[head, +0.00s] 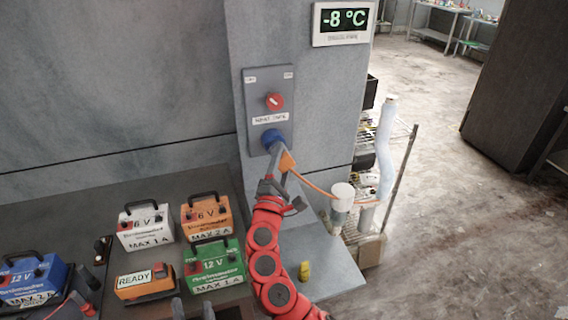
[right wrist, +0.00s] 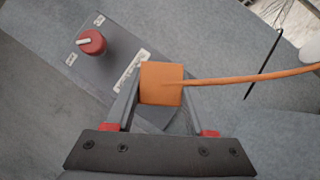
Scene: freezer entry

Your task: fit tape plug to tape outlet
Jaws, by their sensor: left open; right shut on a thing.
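The tape outlet (head: 273,138) is a blue round socket low on a grey wall plate, below a label reading like "HEAT TAPE". The tape plug (head: 287,161) is an orange block with an orange cable. My right gripper (head: 280,155) is shut on it, just below and in front of the outlet. In the right wrist view the plug (right wrist: 161,83) sits between the grey fingers and hides the outlet. I cannot tell whether plug and outlet touch. My left gripper (head: 193,308) seems to be the two grey fingers at the bottom edge, open and empty.
A red knob (head: 274,101) is above the outlet; it also shows in the right wrist view (right wrist: 91,42). The cable runs right to white wrapped pipework (head: 385,150). Several battery boxes and an orange READY box (head: 145,284) stand on the bench. A temperature display (head: 343,22) hangs above.

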